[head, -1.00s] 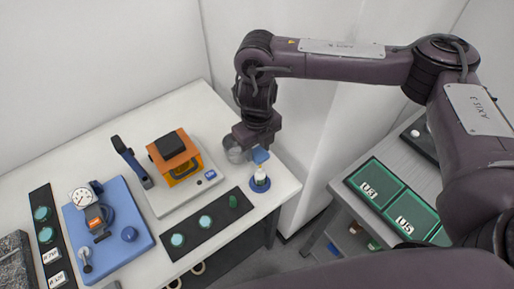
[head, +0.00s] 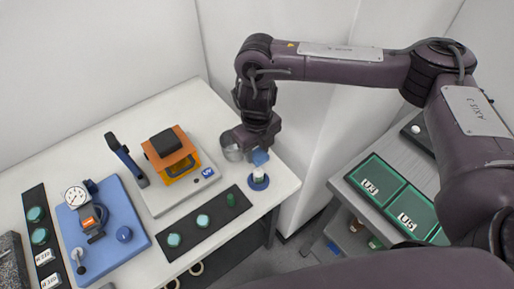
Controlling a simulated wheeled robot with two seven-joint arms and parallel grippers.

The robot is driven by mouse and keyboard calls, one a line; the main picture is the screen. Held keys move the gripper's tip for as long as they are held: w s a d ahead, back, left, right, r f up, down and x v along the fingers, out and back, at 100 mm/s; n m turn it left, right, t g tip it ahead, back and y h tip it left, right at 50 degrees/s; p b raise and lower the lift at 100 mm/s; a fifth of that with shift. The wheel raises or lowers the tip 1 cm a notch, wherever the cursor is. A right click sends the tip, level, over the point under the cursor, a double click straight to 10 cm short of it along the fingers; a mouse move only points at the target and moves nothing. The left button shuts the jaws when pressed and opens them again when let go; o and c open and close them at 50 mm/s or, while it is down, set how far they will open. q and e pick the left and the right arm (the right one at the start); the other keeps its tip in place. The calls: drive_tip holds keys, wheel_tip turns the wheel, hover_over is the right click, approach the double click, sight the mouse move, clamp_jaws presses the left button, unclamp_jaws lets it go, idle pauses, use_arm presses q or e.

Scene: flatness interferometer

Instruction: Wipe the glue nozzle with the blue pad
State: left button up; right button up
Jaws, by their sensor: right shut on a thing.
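My right gripper (head: 257,147) reaches down over the white bench's right end, shut on the blue pad (head: 260,157). The glue bottle (head: 258,172), small and pale, stands upright in a round blue base (head: 258,183) near the bench's right corner. The pad is right over the bottle's top and hides its nozzle. I cannot tell whether pad and nozzle touch. My left gripper is not in view.
A clear cup (head: 232,152) stands just left of my right gripper. An orange box-like device (head: 172,155) on a pale base and a blue plate with a dial gauge (head: 77,197) are further left. A black strip (head: 205,222) with green discs lies in front.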

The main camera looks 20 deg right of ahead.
drive_tip(key=shift+f+b, duration=0.35)
drive_tip(key=shift+f, duration=0.1)
idle(0.6)
drive_tip(key=shift+a, duration=0.35)
drive_tip(key=shift+d, duration=0.15)
drive_tip(key=shift+d, duration=0.55)
drive_tip(key=shift+a, duration=0.1)
drive_tip(key=shift+a+r+p, duration=0.1)
drive_tip(key=shift+a+p, duration=0.3)
drive_tip(key=shift+a, duration=0.2)
